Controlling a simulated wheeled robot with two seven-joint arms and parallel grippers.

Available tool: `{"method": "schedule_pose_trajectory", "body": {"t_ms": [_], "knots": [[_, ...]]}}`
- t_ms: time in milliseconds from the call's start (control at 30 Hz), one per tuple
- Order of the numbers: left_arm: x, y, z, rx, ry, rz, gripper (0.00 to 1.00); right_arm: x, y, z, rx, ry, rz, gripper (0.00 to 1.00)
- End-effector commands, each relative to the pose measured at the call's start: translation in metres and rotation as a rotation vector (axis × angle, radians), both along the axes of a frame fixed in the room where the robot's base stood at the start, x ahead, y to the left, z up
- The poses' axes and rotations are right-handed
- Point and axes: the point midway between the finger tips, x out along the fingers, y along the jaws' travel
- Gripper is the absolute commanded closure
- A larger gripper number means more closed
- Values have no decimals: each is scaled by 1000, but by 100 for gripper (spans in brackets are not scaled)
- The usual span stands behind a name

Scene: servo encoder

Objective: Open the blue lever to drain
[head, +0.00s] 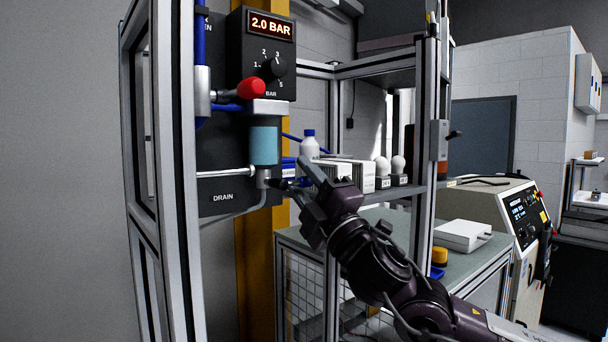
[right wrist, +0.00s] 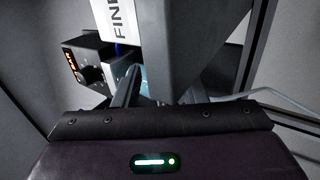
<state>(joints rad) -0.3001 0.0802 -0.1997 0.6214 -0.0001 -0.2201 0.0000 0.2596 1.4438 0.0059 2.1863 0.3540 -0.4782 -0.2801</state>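The drain valve (head: 263,179) sits below a filter unit with a pale blue bowl (head: 264,145), beside the word DRAIN on a dark panel. In the right wrist view the two dark fingers (right wrist: 160,92) stand apart in front of the bluish bowl. I cannot tell whether a finger touches the valve. My left gripper is out of view.
Above the bowl are a red-ended handle (head: 251,88) and a pressure dial (head: 272,68) under a display reading 2.0 BAR. A shelf behind my gripper holds a white bottle (head: 309,146) and boxes. A metal frame post (head: 187,200) stands left of the panel.

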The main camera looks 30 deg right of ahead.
Motion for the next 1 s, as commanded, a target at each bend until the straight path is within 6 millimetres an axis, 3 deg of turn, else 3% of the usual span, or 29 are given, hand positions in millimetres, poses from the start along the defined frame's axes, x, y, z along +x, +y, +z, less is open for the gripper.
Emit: {"method": "schedule_pose_trajectory", "body": {"t_ms": [200, 500, 1000], "knots": [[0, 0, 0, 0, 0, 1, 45, 0, 0, 0, 0, 0, 0, 62], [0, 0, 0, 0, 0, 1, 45, 0, 0, 0, 0, 0, 0, 100], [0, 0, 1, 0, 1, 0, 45, -1, 0, -6, 133, 7, 4, 100]]}}
